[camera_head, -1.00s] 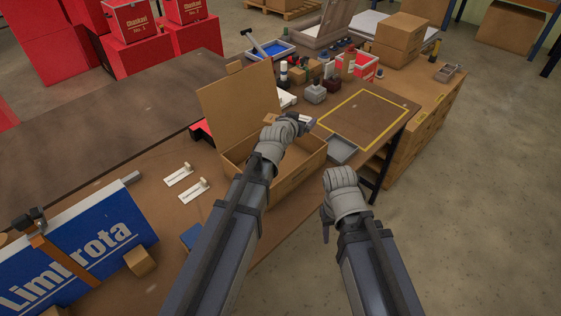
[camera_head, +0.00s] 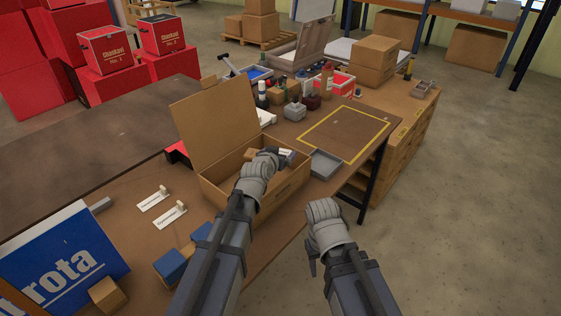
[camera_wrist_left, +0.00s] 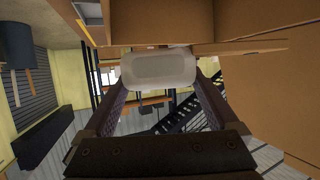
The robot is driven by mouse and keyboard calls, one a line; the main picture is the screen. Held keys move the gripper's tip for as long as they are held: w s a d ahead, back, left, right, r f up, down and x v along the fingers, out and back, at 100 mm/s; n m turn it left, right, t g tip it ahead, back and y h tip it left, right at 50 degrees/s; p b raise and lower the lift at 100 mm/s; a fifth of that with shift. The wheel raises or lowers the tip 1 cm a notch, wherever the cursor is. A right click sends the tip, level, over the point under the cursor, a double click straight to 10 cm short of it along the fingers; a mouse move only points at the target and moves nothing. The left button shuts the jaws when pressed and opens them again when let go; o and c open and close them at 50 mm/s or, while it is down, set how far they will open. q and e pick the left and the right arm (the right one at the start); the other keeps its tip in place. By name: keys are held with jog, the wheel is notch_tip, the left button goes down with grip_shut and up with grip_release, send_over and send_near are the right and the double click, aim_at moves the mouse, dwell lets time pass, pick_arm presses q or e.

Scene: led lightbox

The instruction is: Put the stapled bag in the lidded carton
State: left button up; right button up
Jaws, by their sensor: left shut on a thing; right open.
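The open cardboard carton (camera_head: 218,196) stands on the workbench with its lid (camera_head: 213,118) raised at the back left. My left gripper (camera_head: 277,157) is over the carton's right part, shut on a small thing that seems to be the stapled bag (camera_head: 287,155). A pale, purplish patch of it shows past the fingers. In the left wrist view, a whitish rounded body, likely the bag (camera_wrist_left: 158,70), sits between the fingers, with cardboard close around. Whether it touches the carton cannot be told. My right gripper (camera_head: 311,264) is open and empty, right of the bench's front edge.
A grey tray (camera_head: 325,166) lies just right of the carton. Bottles and small boxes crowd the bench behind.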

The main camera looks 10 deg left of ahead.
pick_arm(q)
jog(key=shift+f, duration=0.75)
pick_arm(e)
jog(key=shift+f, duration=0.75)
pick_arm(q)
jog(key=shift+b, duration=0.3)
jog(key=shift+f+b, duration=0.55)
jog(key=o, duration=1.4)
jog(key=shift+o, duration=0.2)
pick_arm(e)
jog(key=shift+f, duration=0.55)
pick_arm(q)
jog(key=shift+r, duration=0.15)
pick_arm(e)
jog(key=shift+r, duration=0.1)
